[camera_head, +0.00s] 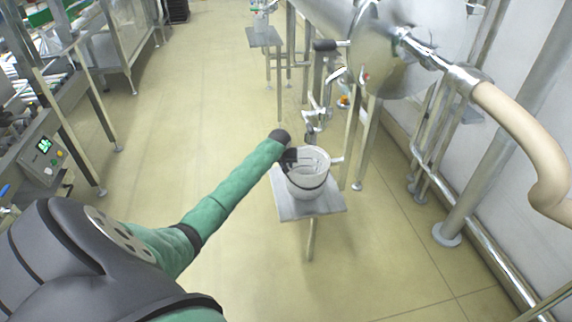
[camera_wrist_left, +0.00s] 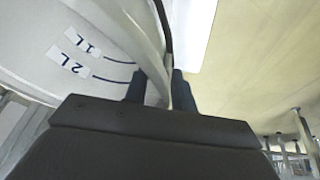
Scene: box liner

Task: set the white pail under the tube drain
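The white pail (camera_head: 307,183) stands upright on, or just over, a small grey stand (camera_head: 318,208) in the head view. My left gripper (camera_head: 289,159) is at its upper left side. In the left wrist view, the pail (camera_wrist_left: 40,45) shows 1L and 2L marks, and the gripper fingers (camera_wrist_left: 158,88) close on either side of a curved white edge of it; whether this is rim or handle is unclear. A metal outlet with a valve (camera_head: 316,118), possibly the tube drain, hangs behind the pail from the steel machine (camera_head: 400,50). My right gripper is not in view.
Steel legs and pipes (camera_head: 425,140) stand right of the pail, and a thick tan tube (camera_head: 515,125) curves at the right. Another small stand (camera_head: 263,38) holds a container farther back. Equipment with a panel (camera_head: 44,150) is at left. Open floor lies between.

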